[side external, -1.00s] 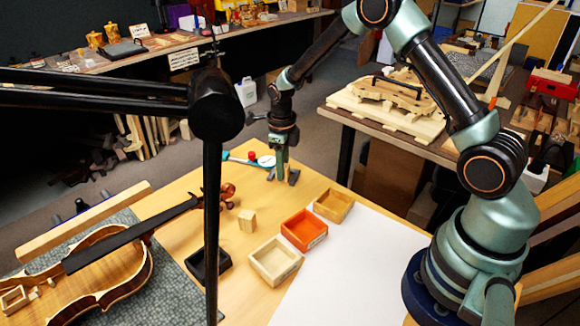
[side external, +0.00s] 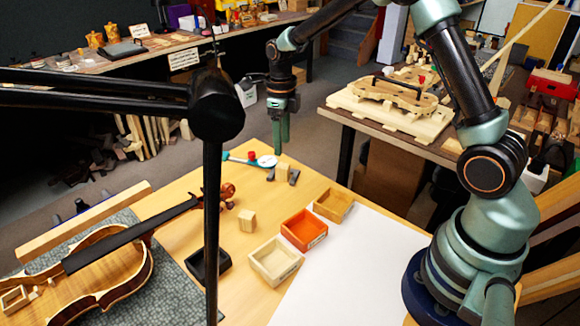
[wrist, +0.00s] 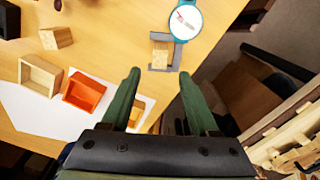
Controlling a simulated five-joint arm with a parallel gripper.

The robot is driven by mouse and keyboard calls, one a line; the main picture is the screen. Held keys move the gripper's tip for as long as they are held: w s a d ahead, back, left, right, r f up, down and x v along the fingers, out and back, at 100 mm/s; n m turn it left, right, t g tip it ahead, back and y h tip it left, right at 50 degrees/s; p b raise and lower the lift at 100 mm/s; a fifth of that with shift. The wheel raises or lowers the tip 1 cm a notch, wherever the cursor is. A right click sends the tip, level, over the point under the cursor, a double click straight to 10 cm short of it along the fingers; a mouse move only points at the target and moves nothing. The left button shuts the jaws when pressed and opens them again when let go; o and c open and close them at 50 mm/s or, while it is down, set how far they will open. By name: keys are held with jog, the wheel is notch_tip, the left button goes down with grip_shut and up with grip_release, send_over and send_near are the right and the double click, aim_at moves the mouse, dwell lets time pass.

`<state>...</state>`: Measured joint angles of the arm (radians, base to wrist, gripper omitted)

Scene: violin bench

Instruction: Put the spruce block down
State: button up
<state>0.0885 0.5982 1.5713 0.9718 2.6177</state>
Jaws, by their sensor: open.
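A pale wooden block (side external: 283,171) stands in a dark grey U-shaped holder (side external: 293,177) on the bench, next to the dial gauge. It also shows in the wrist view (wrist: 160,52), between the holder's arms. My gripper (side external: 281,148) is raised above this block and apart from it. In the wrist view my gripper's green fingers (wrist: 159,76) are spread with nothing between them. A second pale wooden block (side external: 247,220) stands alone on the bench near the violin scroll. I cannot tell from the wood which block is spruce.
A teal dial gauge (side external: 266,161) lies behind the holder. A pale tray (side external: 276,267), an orange tray (side external: 304,231) and a light brown tray (side external: 334,205) stand in a row. A black tray (side external: 209,272) and violin (side external: 100,260) lie left. The white sheet (side external: 350,270) is clear.

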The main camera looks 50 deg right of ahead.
jog(key=s+a+r+n+t, duration=0.25)
jog(key=s+r+n, duration=0.45)
jog(key=r+n, duration=0.6)
jog(key=s+a+r+n+t, duration=0.1)
jog(key=s+r+n+t, duration=0.1)
jog(key=s+n, duration=0.9)
jog(key=n+t, duration=0.1)
jog(key=n, duration=0.6)
jog(key=shift+a, duration=0.3)
